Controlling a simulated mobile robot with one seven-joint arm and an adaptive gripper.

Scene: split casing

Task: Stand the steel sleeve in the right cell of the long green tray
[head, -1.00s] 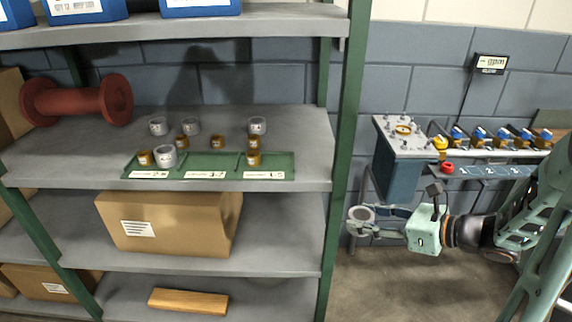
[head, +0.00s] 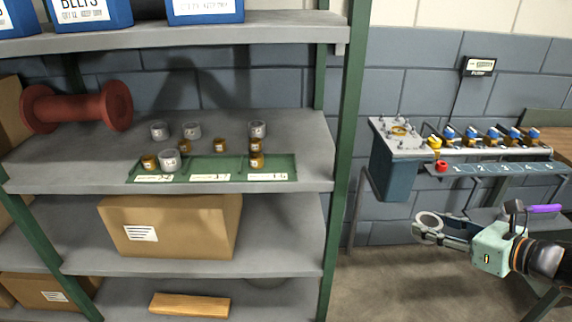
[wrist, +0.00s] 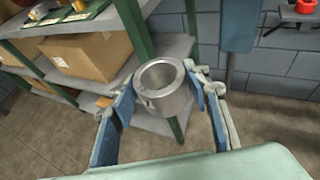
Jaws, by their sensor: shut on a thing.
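The steel sleeve (wrist: 168,106), a short grey ring with an open top, is between the blue finger pads of my gripper (wrist: 163,92). My gripper is shut on it and holds it in the air, right of the shelf, with its bore facing up. The sleeve also shows in the head view (head: 421,231). The long green tray (head: 243,165) lies on the middle shelf at its front edge. Its left cell holds a brass bush (head: 149,162) and a grey sleeve (head: 169,160). Its middle cell looks empty.
Behind the tray stand more grey sleeves (head: 192,131) and brass bushes (head: 220,146). A red spool (head: 75,107) lies at the back left. A green shelf post (head: 346,150) stands between my gripper and the tray. A bench fixture (head: 398,170) is at right.

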